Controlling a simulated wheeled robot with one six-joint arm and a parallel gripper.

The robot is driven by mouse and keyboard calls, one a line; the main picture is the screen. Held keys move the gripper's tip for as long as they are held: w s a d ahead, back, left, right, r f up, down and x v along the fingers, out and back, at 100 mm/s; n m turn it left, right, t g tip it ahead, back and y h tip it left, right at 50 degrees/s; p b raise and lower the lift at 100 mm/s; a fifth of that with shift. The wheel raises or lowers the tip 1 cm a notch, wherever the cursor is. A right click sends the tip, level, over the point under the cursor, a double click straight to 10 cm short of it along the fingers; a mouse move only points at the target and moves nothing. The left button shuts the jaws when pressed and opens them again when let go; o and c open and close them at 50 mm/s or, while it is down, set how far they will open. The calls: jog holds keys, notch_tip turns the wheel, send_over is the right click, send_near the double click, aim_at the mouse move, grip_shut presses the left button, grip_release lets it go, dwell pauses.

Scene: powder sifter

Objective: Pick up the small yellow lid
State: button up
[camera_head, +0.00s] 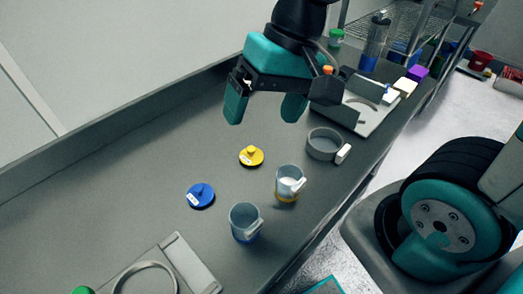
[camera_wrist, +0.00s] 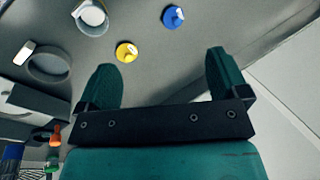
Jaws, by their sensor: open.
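The small yellow lid (camera_head: 251,156) lies on the grey counter, knob up, in the middle of the head view. It also shows in the wrist view (camera_wrist: 126,51), beyond the fingertips and nearer the left finger. My gripper (camera_head: 264,115) is open and empty, above the counter and behind the lid in the head view. In the wrist view its two teal fingers (camera_wrist: 163,60) are wide apart with bare counter between them. Nothing hides the lid.
A blue lid (camera_head: 200,195) lies left of the yellow lid. A yellow-based cup (camera_head: 288,184) and a blue-based cup (camera_head: 245,221) stand nearby. A grey ring with a handle (camera_head: 324,145) is on the right. A wall borders the counter's left side.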

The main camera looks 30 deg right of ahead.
jog(key=w+d+f+m, duration=0.3)
jog(key=w+d+m, duration=0.1)
jog(key=w+m, duration=0.35)
jog(key=m, duration=1)
send_near(252, 148)
jog(key=shift+m, duration=0.25)
jog(key=x, duration=0.4)
jog(key=shift+a+f, duration=0.15)
jog(key=shift+f, duration=0.15)
jog(key=p+x, duration=0.1)
jog(key=x, duration=0.5)
jog(key=shift+f, duration=0.2)
jog(key=c, duration=1)
